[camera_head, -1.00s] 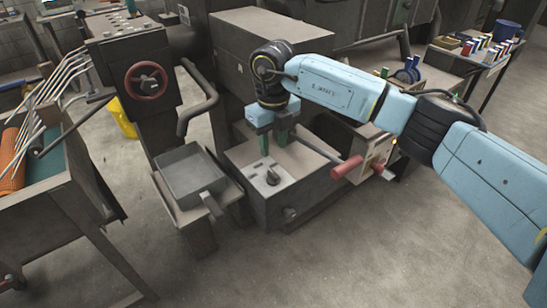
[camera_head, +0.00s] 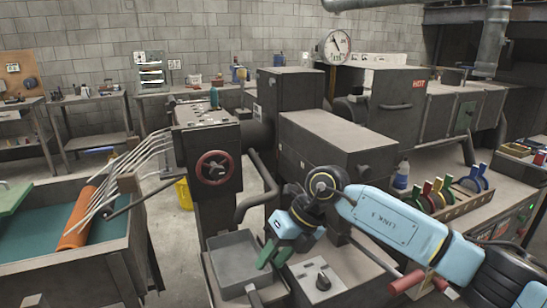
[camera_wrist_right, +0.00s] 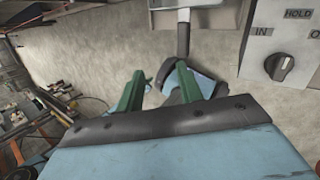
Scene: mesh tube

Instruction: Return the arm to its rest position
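My right arm, light blue with black joints, comes in from the right in the head view. Its right gripper (camera_head: 274,256) hangs tilted down and left, between the grey tray and the box with the knob. In the right wrist view the two green fingers (camera_wrist_right: 162,88) stand apart with nothing held between them. Below them are bare floor and a blue-grey part that may be my own body. The knob plate (camera_wrist_right: 285,50), marked IN and HOLD, lies to the right of the fingers, apart from them. My left gripper is not in view.
The grey tray (camera_head: 236,262) is close left of the right gripper. The dark machine with a red handwheel (camera_head: 215,168) stands behind it. A red handle (camera_head: 407,282) sticks out under my right arm.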

